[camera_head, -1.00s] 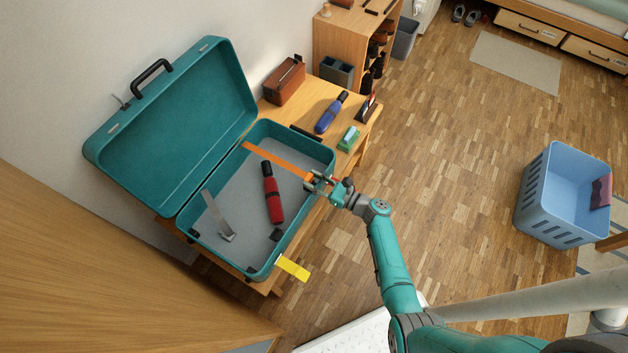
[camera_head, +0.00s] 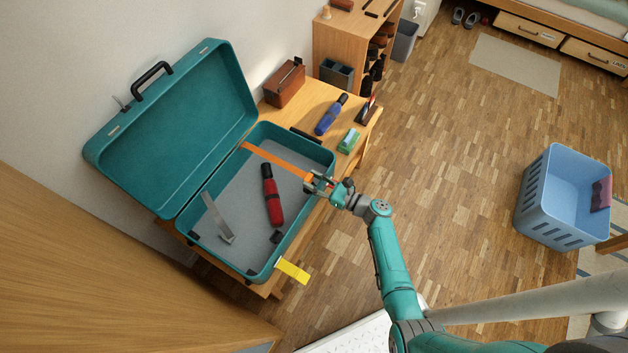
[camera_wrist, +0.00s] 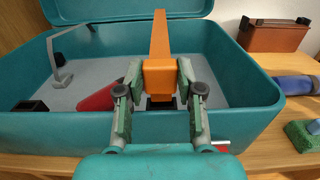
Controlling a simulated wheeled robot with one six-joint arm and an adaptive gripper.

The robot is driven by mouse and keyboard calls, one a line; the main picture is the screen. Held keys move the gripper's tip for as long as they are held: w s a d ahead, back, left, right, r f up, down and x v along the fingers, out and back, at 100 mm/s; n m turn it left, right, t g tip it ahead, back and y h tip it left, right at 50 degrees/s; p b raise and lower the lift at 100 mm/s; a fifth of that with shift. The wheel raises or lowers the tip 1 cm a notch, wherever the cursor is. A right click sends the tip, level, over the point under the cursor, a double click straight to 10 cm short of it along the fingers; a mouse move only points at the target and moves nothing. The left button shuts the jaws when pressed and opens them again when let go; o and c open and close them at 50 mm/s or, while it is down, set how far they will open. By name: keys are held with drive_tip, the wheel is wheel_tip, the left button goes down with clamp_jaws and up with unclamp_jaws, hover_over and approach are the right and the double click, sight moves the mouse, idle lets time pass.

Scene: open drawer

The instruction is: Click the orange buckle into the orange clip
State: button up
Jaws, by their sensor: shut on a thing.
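The orange strap (camera_head: 275,160) runs across the open teal suitcase (camera_head: 290,258) from its far side to the near wall. It ends in an orange buckle (camera_wrist: 160,76), seen in the wrist view. My gripper (camera_wrist: 160,82) is shut on this buckle, one finger on each side. In the head view my gripper (camera_head: 318,184) is at the suitcase's near right wall. A black block (camera_wrist: 162,103) shows just below the buckle, at the near wall. I cannot tell whether the buckle touches it. No separate orange clip can be made out.
A blue bottle (camera_head: 328,118) and a green block (camera_head: 348,140) are on the table at right.

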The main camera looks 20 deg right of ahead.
drive_tip(key=shift+f, duration=0.9)
idle(0.7)
drive_tip(key=o, duration=1)
drive_tip(key=v, duration=1.2)
drive_tip(key=shift+a, duration=0.1)
